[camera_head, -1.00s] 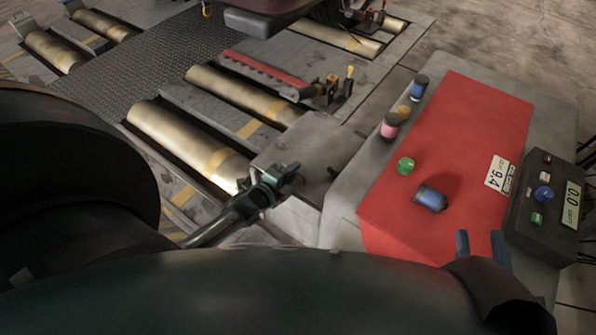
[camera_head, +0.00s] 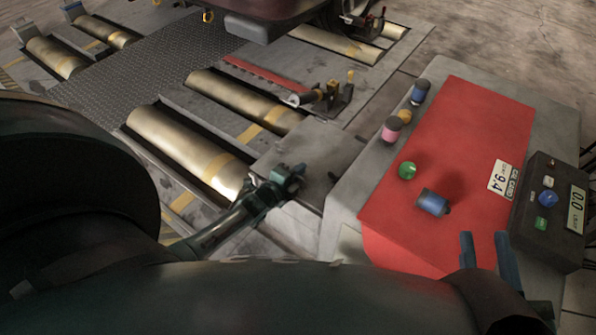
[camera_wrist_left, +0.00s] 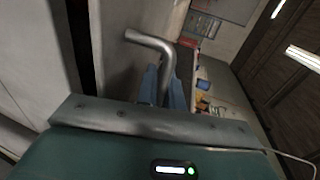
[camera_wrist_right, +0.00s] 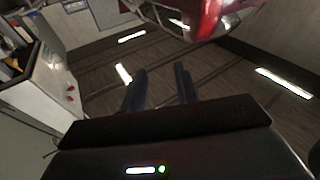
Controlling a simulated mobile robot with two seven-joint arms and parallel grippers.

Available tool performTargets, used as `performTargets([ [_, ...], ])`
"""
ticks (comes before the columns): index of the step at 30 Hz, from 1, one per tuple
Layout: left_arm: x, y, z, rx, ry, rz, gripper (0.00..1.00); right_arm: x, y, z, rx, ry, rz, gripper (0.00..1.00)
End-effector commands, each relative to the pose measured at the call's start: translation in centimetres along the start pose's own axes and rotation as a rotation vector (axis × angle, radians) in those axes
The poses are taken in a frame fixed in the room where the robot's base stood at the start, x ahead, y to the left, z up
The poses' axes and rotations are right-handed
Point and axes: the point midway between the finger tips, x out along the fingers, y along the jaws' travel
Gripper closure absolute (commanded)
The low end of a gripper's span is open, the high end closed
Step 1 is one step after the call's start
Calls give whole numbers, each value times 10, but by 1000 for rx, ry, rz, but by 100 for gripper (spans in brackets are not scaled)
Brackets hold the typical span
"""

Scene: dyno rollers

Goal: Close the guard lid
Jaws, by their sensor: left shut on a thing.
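In the left wrist view my left gripper (camera_wrist_left: 163,84) is shut on a bent metal handle (camera_wrist_left: 152,42). A pale flat panel (camera_wrist_left: 115,55) stands just beside this handle, and I cannot tell for sure whether it is the guard lid. My right gripper (camera_head: 487,250) is at the front edge of the red-topped console in the head view. Its two blue fingers are apart with nothing between them. It also shows open and empty in the right wrist view (camera_wrist_right: 160,85).
The console's red top (camera_head: 455,125) holds a green knob (camera_head: 407,170) and a blue cylinder (camera_head: 432,202). A control box (camera_head: 550,212) stands at its right. Brass rollers (camera_head: 185,145) lie in the floor at left. A red vehicle (camera_wrist_right: 205,18) is ahead in the right wrist view.

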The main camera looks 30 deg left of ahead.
Motion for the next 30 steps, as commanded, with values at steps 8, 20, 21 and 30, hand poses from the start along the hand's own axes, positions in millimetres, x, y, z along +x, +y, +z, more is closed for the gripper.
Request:
performTargets([
  [8,0,2,0,0,0,0,100,0,0,3,-1,-4,0,69],
  [20,3,28,0,0,-1,7,100,1,-2,0,48,25,-10,69],
  [21,2,29,0,-1,-1,9,100,1,-2,-1,47,27,-10,69],
  [30,2,31,0,0,-2,14,82,1,-3,2,45,24,-11,69],
])
